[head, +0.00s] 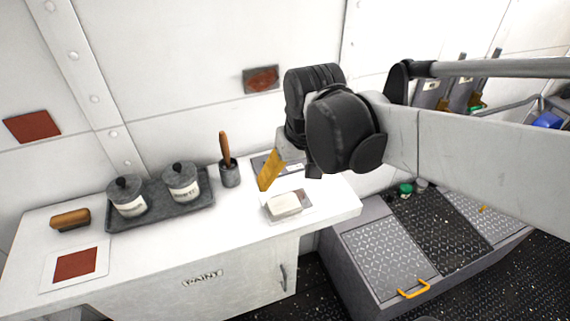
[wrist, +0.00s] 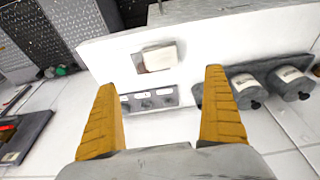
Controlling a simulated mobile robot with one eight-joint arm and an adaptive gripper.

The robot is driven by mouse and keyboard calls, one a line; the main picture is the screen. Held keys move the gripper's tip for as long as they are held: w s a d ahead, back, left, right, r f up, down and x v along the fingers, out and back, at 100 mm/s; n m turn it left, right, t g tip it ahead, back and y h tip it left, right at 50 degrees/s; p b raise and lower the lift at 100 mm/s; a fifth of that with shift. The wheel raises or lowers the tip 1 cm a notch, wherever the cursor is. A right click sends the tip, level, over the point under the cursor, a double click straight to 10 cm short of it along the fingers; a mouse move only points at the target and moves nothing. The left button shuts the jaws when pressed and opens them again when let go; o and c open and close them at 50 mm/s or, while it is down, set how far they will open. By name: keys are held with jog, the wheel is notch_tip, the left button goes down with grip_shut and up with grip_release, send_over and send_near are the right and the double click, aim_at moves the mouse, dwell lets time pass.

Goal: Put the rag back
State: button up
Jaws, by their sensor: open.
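A pale, folded-looking block (head: 284,204), which may be the rag, lies on a small grey-and-white plate near the right end of the white counter (head: 225,232). It also shows in the wrist view (wrist: 160,57), ahead of and between my fingertips. My gripper (head: 265,187) is over the counter just behind the block, with one yellow finger visible in the head view. In the wrist view my gripper (wrist: 161,79) is open, its two yellow fingers wide apart with nothing between them.
A grey tray (head: 160,216) with two lidded pots stands left of a cup (head: 230,174) holding a wooden-handled tool. A brown brush (head: 70,219) and a red square (head: 75,264) on a white mat lie further left. A grey labelled panel (wrist: 150,99) sits behind the block.

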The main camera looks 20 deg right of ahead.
jog(key=s+t, duration=0.4)
jog(key=s, duration=0.3)
jog(key=shift+r, duration=0.4)
jog(key=shift+w, duration=0.1)
jog(key=shift+f, duration=0.3)
